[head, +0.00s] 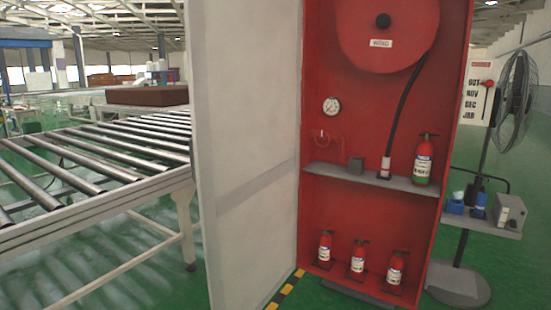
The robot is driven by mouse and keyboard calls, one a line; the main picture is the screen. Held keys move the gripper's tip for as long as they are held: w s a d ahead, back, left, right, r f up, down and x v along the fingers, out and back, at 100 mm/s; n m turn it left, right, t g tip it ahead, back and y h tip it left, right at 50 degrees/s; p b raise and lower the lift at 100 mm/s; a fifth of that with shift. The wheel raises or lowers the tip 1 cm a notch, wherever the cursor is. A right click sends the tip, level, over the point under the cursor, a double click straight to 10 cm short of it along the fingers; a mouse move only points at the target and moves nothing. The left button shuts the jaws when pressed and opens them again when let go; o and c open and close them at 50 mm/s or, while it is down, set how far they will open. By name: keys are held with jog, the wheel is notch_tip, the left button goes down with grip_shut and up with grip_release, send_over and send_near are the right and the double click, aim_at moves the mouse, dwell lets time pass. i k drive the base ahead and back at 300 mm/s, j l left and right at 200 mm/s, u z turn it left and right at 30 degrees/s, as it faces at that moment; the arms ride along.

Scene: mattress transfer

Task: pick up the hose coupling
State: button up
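A black hose (399,103) hangs from the red reel (388,30) in the open red cabinet (452,120). At its lower end, a small red and white piece with a dark base (386,166) stands on the grey shelf (320,171); it looks like the hose coupling. A red extinguisher (424,160) with a green lower band stands upright to the right on the same shelf. My gripper does not show in the head view.
The white cabinet door (245,130) stands open at left, beside a roller conveyor (100,165). Several small extinguishers (357,259) stand on the cabinet floor. A fan stand with a small shelf (482,224) is at right. Green floor shows between.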

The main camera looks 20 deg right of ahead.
aim_at(386, 163)
jog(key=z, duration=1.25)
jog(key=j+z, duration=0.15)
jog(key=z, duration=0.25)
jog(key=j+z, duration=0.2)
jog(key=z, duration=0.25)
jog(key=j, duration=4.9)
jog(key=z, duration=0.4)
